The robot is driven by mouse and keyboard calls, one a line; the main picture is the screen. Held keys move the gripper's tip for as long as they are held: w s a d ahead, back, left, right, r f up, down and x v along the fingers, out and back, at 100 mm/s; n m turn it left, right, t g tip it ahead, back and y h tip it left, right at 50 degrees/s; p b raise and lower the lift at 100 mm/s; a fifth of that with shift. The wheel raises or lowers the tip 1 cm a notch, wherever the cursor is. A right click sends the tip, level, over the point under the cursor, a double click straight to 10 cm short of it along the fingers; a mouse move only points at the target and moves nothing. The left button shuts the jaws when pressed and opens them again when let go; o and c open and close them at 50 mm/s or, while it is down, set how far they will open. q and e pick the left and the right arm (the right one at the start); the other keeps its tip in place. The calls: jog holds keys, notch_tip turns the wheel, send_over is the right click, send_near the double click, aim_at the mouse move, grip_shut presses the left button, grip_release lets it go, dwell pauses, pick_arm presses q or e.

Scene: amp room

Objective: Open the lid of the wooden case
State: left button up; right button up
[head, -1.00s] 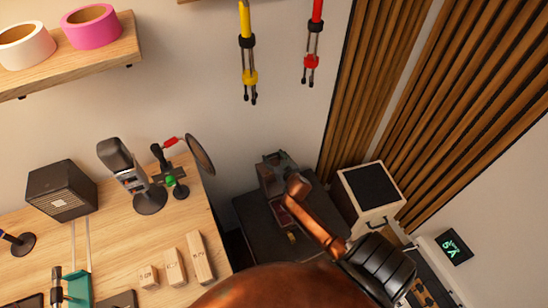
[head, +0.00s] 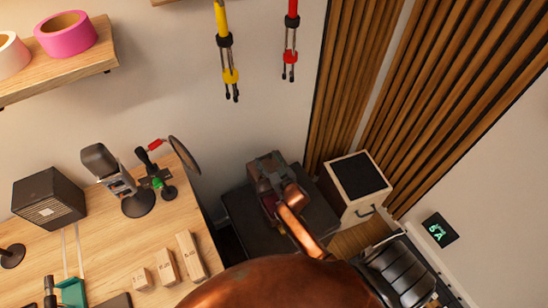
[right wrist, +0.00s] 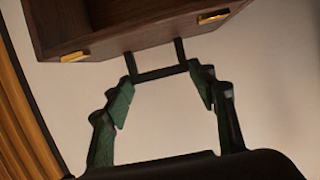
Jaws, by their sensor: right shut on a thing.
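The dark wooden case (head: 264,168) stands on a dark stand in the corner in the head view, partly hidden by my right arm. In the right wrist view a brown wooden part of it (right wrist: 155,38) fills the top, with a raised rim around a recessed inner face. Two brass latches sit on its edge, a left one (right wrist: 75,57) and a right one (right wrist: 213,17). A black handle (right wrist: 160,74) is between them. My right gripper (right wrist: 163,68) has its green fingers at the two ends of the handle, shut on it. My left gripper is out of view.
A dark stand (head: 235,207) bears the case. A pale cabinet (head: 345,203) with a black top is close on its right. The desk (head: 85,235) at left holds microphones and wooden blocks. Wooden slats (head: 360,80) line the corner.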

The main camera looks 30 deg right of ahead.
jog(key=o, duration=1.4)
jog(key=shift+s+a+f, duration=0.1)
jog(key=shift+s+f, duration=0.15)
jog(key=shift+f, duration=0.35)
jog(key=o, duration=0.3)
jog(key=shift+w+r, duration=0.1)
jog(key=shift+r, duration=0.2)
jog(key=v, duration=1.2)
jog(key=shift+r, duration=0.1)
